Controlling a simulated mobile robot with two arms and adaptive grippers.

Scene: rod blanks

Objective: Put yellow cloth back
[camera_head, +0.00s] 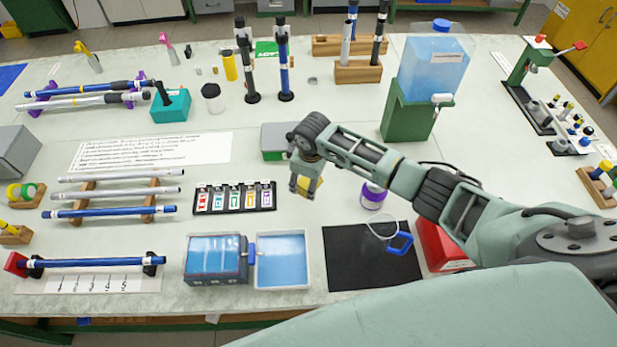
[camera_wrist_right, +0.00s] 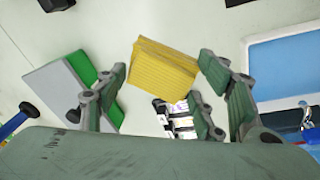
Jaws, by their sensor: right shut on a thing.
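The yellow cloth (camera_head: 314,187) is a small folded block at my right gripper (camera_head: 303,190), near the middle of the table in the head view. The gripper's fingers partly hide it there. In the right wrist view the yellow cloth (camera_wrist_right: 165,66) sits between the fingertips of the right gripper (camera_wrist_right: 163,78), which is shut on it. The pale tabletop shows around it. I cannot tell how high it is above the table. My left gripper is not in view.
A grey and green box (camera_head: 275,137) stands just behind the gripper. A strip of coloured cards (camera_head: 235,198) lies to its left. In front are a blue-filled tray (camera_head: 281,284) and a black mat (camera_head: 350,270). A purple-labelled jar (camera_head: 373,194) stands to the right, close to my arm.

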